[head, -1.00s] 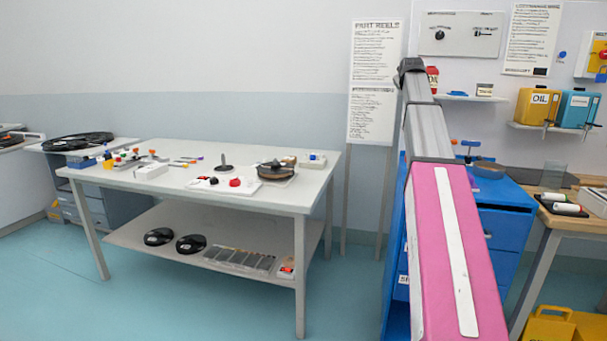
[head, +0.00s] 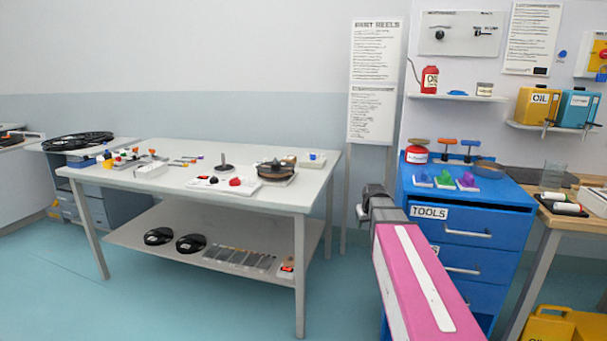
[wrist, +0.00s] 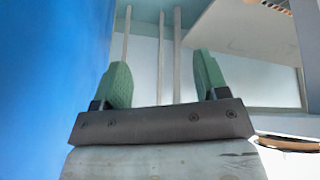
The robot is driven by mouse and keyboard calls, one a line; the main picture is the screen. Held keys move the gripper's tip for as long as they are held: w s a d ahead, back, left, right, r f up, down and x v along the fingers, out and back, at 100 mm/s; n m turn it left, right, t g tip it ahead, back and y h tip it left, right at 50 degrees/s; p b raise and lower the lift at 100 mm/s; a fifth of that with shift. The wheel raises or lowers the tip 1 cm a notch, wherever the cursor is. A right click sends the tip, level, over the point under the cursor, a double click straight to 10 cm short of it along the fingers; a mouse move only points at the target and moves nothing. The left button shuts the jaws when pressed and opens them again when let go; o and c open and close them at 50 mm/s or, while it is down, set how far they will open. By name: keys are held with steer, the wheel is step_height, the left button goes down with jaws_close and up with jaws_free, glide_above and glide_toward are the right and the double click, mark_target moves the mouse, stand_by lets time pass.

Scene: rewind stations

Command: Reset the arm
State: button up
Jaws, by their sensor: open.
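My arm reaches forward from the lower right of the head view, its pink link in front of the blue tool cabinet. In the wrist view my gripper (wrist: 162,85) shows two green fingers spread apart, with nothing between them. The blue side of the cabinet (wrist: 45,80) fills the left of the wrist view. The fingertips are hidden or too small to make out in the head view.
The white table (head: 130,183) with a lower shelf stands left of my arm. The blue cabinet (head: 470,222) marked TOOLS stands close on the right, carrying a red can (head: 417,155) and coloured items. A yellow bin (head: 550,325) is at lower right. Floor (head: 190,300) is open.

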steer(key=s+a+f+m+g, duration=0.1)
steer(key=s+a+f+g, duration=0.1)
steer(key=s+f, duration=0.6)
steer(key=s+a+f+g, duration=0.3)
steer(key=s+f, duration=0.5)
steer(key=s, duration=0.7)
steer(key=shift+a+f+m+y, duration=0.15)
steer(key=shift+a+m+y, duration=0.2)
steer(key=shift+a, duration=0.25)
